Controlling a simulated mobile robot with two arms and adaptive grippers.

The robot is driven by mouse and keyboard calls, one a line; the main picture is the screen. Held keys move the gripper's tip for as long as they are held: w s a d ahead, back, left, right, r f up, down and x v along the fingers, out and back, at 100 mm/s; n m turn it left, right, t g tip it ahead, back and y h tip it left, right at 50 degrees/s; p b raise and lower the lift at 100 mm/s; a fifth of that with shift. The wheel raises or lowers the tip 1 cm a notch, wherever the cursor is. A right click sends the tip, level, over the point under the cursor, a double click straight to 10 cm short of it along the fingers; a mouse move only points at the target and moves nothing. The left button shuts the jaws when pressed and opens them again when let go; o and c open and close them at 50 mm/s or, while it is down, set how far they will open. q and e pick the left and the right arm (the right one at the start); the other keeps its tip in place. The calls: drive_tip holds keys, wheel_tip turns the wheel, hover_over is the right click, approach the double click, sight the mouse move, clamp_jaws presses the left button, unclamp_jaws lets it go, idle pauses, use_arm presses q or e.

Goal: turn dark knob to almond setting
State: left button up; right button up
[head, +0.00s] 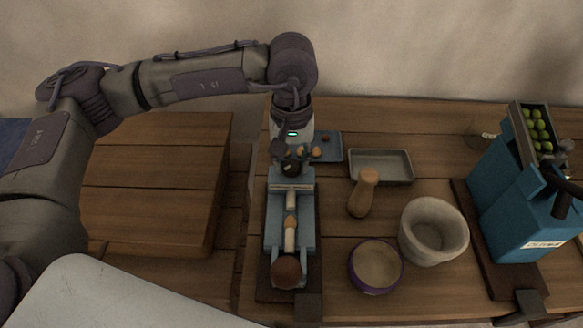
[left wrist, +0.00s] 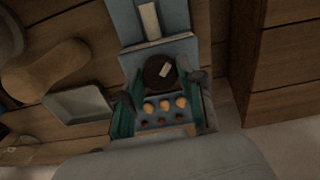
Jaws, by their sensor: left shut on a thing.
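The blue cracker device (head: 304,228) stands on the wooden table, with a pale rod and a round brown handle end (head: 286,272) at its near side. The dark knob (left wrist: 152,76) is at its far end, with a short pale mark slightly tilted on its top. My left gripper (head: 291,160) reaches down over that end and is shut on the dark knob. In the left wrist view its green-padded fingers (left wrist: 160,85) stand on either side of the knob. A blue panel (left wrist: 152,124) beside the knob bears a row of tan nuts (left wrist: 165,104) and a row of smaller brown ones. Which setting the mark indicates is unclear.
Right of the device are a wooden pestle (head: 361,194), a grey tray (head: 382,166), a stone mortar (head: 433,232) and a purple-rimmed bowl (head: 376,267). A blue press (head: 523,206) with green olives (head: 537,129) stands far right. The wooden surface at left (head: 155,185) is clear.

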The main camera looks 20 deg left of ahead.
sight(291, 164)
use_arm(q)
drive_tip(key=shift+m+b, duration=0.3)
drive_tip(key=shift+m, duration=0.1)
drive_tip(key=o, duration=1.1)
drive_tip(key=shift+o, duration=0.2)
wheel_tip(291, 164, up, 12)
